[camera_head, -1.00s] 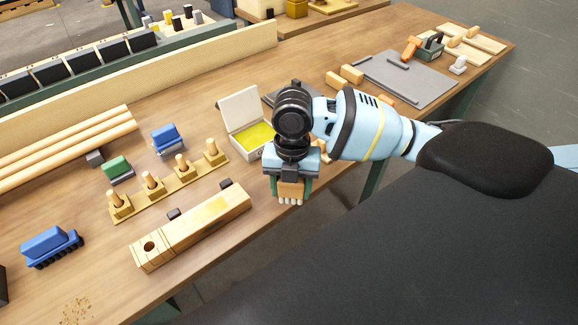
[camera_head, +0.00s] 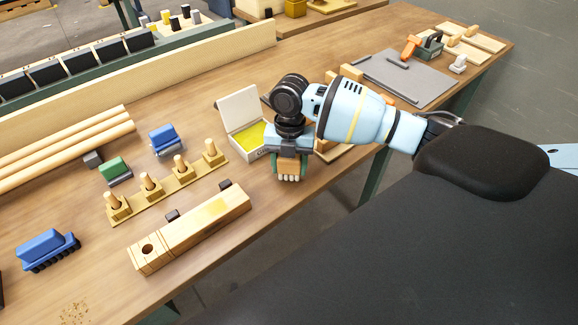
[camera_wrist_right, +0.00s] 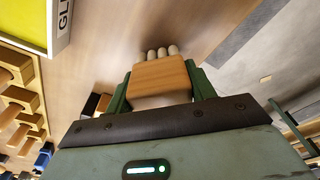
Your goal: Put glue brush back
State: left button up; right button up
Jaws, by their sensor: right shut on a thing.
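The glue brush (camera_head: 288,167) is a small wooden block with several pale bristle tufts at its lower end. My right gripper (camera_head: 289,163) is shut on it, with green fingers on both sides. In the right wrist view the brush block (camera_wrist_right: 160,76) sits between the fingers, bristles pointing away from the palm, over the wooden bench. The open white glue box (camera_head: 241,112) with yellow inside is just left of the gripper and partly hidden by it. Its yellow inside and lettered edge (camera_wrist_right: 60,22) show in the right wrist view. My left gripper is not in view.
A wooden beam (camera_head: 190,229) with a glossy patch and a hole lies in front. A peg rack (camera_head: 166,188) stands behind it. A light wooden piece (camera_head: 335,152) is partly hidden behind my gripper. A grey mat (camera_head: 415,80) lies farther right.

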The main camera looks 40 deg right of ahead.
jog(key=shift+f, duration=0.55)
jog(key=shift+f, duration=0.1)
jog(key=o, duration=1)
jog(key=shift+c, duration=0.2)
jog(key=r, duration=0.8)
jog(key=w+d+r, duration=0.1)
jog(key=r, duration=0.3)
jog(key=shift+w+r, duration=0.1)
